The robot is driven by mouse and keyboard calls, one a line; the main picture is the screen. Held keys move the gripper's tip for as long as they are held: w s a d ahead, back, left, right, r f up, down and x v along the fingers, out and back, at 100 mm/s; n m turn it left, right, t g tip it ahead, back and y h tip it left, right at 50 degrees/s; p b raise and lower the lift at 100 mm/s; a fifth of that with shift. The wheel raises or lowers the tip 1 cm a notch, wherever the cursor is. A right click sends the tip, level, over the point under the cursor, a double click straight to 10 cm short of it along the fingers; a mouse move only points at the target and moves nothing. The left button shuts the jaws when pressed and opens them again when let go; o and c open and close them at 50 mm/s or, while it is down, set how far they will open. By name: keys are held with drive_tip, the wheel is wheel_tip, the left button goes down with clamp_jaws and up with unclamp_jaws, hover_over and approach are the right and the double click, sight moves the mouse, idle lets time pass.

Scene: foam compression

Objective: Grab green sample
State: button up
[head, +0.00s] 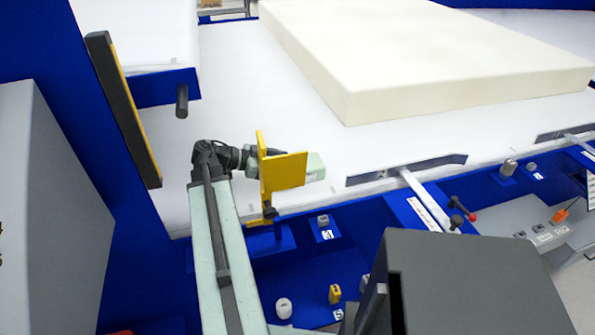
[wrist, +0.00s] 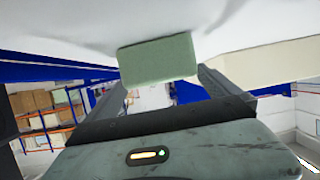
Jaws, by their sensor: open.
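The green sample (head: 316,167) is a small pale green block on the white table (head: 230,75), partly hidden behind a yellow bracket (head: 284,171) in the head view. In the wrist view, which looks upside down, the green sample (wrist: 158,59) appears ahead, framed between my two dark fingers. My gripper (head: 272,153) points right towards it in the head view, its fingers mostly hidden by the bracket. In the wrist view my gripper (wrist: 164,90) is open. I cannot tell whether the fingers reach around the sample.
A large cream foam slab (head: 430,60) lies on the table beyond the sample and shows in the wrist view (wrist: 265,57). Along the near blue edge are a knob (head: 284,308), a yellow switch (head: 335,294) and a grey box-like monitor (head: 480,285).

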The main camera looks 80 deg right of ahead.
drive_tip(key=b+x, duration=0.2)
drive_tip(key=x, duration=0.3)
drive_tip(key=shift+d, duration=0.2)
drive_tip(key=shift+r, duration=0.1)
drive_tip(key=c, duration=1.3)
drive_tip(key=shift+o, duration=0.2)
drive_tip(key=shift+r, duration=0.15)
